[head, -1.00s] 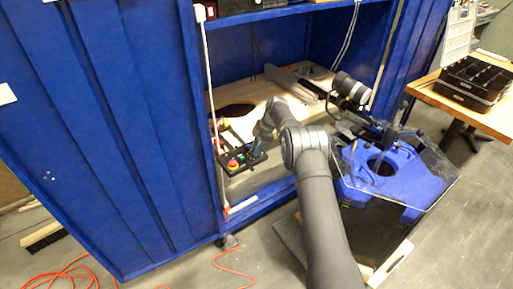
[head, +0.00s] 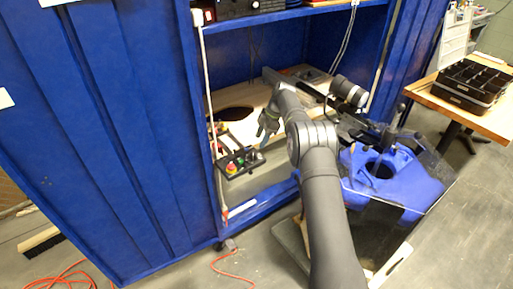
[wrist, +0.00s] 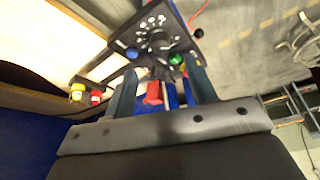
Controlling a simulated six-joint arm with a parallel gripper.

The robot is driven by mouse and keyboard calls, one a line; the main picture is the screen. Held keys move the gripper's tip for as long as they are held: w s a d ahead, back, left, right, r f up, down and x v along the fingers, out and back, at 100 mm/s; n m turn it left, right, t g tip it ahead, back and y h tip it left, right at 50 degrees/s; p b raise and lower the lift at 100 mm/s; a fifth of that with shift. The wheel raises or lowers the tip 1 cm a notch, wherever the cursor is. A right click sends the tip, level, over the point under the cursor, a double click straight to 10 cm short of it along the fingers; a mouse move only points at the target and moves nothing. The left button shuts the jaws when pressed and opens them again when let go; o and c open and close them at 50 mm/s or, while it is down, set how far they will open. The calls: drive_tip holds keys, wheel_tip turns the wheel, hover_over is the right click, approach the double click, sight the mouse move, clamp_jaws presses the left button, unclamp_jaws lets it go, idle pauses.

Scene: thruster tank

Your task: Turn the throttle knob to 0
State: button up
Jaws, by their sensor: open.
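The black control box (head: 240,162) with coloured buttons sits at the front edge of the cabinet's work surface. In the wrist view the box (wrist: 178,18) carries a dial plate with a ring of pale marks. A dark round knob (wrist: 158,41) appears at the middle of this ring; its pointer setting is too small to read. My gripper (head: 267,125) is behind and right of the box in the head view, apart from it. In the wrist view my gripper (wrist: 161,84) is open, its two fingers spread below the dial plate, with nothing held.
A green button (wrist: 176,60) and a blue button (wrist: 131,54) flank the dial. Yellow and red buttons (wrist: 86,96) are at the left. The cabinet's blue door (head: 90,120) stands left of the box. A blue thruster tank (head: 395,178) stands to the right.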

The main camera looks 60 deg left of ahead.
sight(253, 153)
drive_tip(key=v, duration=0.9)
drive_tip(key=shift+r, duration=0.4)
drive_tip(key=shift+w+d, duration=0.1)
drive_tip(key=x, duration=1.7)
drive_tip(key=shift+f, duration=0.2)
